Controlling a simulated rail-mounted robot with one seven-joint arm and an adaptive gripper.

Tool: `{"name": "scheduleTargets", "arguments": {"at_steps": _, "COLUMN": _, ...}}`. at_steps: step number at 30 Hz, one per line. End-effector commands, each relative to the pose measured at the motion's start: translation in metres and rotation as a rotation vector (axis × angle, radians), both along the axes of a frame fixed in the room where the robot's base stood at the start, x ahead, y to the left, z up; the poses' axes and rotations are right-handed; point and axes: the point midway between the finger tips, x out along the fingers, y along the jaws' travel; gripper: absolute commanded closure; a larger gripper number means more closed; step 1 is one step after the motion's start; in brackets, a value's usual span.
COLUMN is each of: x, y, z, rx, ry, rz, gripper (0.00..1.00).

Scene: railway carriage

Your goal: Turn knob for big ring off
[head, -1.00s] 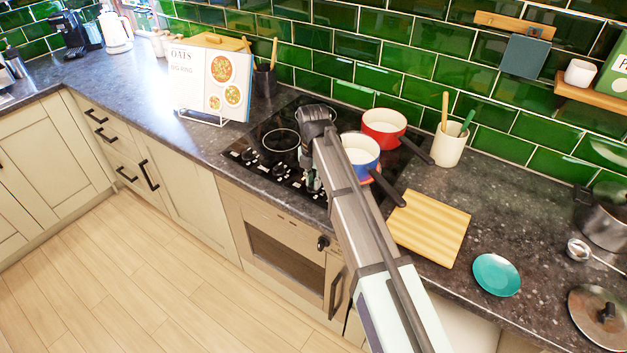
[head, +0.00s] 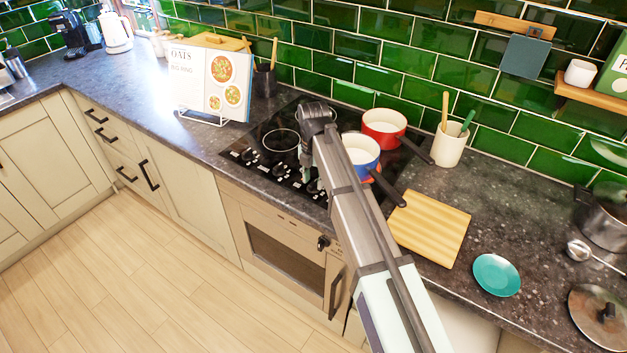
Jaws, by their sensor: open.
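The black hob (head: 262,128) is set in the dark worktop, with a row of knobs (head: 268,163) along its front edge. Small white marks lie by the knobs, too small to read. I cannot tell which knob belongs to the big ring. A pale ring outline (head: 282,140) shows on the bare left part of the hob. My gripper (head: 306,178) is open and points down over the right part of the knob row. My arm hides part of the hob there. I cannot tell whether the fingers touch a knob.
A blue pan (head: 362,152) and a red pan (head: 384,128) stand on the hob's right side, handles toward the right. An open book (head: 208,82) on a stand, with "OATS" and "BIG RING" lettering, is left. A wooden board (head: 430,228) lies right of my arm.

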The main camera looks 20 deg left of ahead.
Motion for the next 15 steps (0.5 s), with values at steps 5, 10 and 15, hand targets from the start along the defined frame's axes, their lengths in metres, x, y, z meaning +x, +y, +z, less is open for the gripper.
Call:
{"name": "scheduleTargets", "arguments": {"at_steps": 5, "x": 0.001, "y": 0.001, "z": 0.029, "rx": 0.001, "ry": -0.002, "rz": 0.000, "gripper": 0.58}}
{"name": "scheduleTargets", "arguments": {"at_steps": 10, "x": 0.001, "y": 0.001, "z": 0.063, "rx": 0.001, "ry": -0.002, "rz": 0.000, "gripper": 0.58}}
{"name": "scheduleTargets", "arguments": {"at_steps": 15, "x": 0.001, "y": 0.001, "z": 0.091, "rx": 0.001, "ry": -0.001, "rz": 0.001, "gripper": 0.58}}
